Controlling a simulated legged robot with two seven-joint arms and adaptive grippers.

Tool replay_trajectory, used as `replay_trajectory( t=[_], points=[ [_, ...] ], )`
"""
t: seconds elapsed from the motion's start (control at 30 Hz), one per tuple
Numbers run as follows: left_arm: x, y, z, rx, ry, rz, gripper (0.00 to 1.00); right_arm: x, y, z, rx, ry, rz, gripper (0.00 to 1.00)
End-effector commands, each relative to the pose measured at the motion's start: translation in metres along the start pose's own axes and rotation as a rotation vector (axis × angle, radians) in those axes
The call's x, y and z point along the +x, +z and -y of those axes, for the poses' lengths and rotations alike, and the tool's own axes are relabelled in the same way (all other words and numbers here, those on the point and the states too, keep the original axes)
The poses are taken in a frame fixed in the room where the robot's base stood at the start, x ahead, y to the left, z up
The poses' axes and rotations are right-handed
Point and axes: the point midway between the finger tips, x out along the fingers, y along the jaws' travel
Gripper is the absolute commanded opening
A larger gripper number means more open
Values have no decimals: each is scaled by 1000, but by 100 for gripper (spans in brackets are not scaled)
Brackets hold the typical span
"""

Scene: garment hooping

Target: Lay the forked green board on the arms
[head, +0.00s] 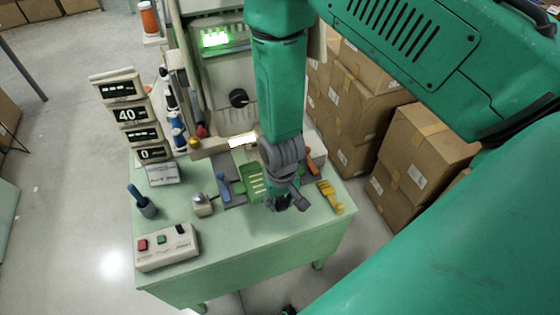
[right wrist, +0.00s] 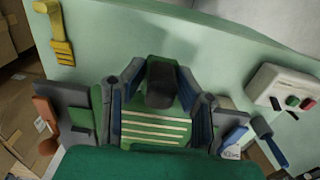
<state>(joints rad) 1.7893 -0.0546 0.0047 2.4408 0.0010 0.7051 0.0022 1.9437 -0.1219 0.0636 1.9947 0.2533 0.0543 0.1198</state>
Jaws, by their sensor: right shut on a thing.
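The green board (right wrist: 152,130) with pale stripes lies roughly level over the table. It also shows in the head view (head: 252,184), partly hidden by my right arm. My right gripper (head: 284,202) is shut on the board's end nearer the table's front edge; a dark finger (right wrist: 160,84) covers that end in the right wrist view. Dark grey plates, one at left (right wrist: 68,94) and one at right (right wrist: 229,119), flank the board, with blue-grey bars close beside it. Whether the board rests on the arms or hovers just above them I cannot tell. My left gripper is out of view.
The pale green table (head: 240,235) holds a yellow tool (head: 329,196), a button box (head: 167,247), a blue-handled tool in a holder (head: 142,201) and a display stack (head: 133,118). A machine stands behind. Cardboard boxes (head: 420,150) are at right.

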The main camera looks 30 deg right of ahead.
Motion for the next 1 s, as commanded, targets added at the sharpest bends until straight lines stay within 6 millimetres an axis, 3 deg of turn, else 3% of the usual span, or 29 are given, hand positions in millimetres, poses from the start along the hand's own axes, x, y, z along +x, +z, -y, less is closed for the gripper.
replay_trajectory(
  t=[0.17,0.2,0.23,0.27,0.67,1.0],
  points=[
    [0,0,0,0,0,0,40,0,0,0,0,0,0,0],
    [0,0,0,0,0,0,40,0,0,0,0,0,0,37],
    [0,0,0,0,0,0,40,0,0,0,0,0,0,47],
    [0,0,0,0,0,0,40,0,0,0,0,0,0,50],
    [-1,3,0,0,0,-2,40,-7,-1,0,0,0,-1,50],
    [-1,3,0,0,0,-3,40,-74,-2,1,0,0,-5,50]
  ],
)
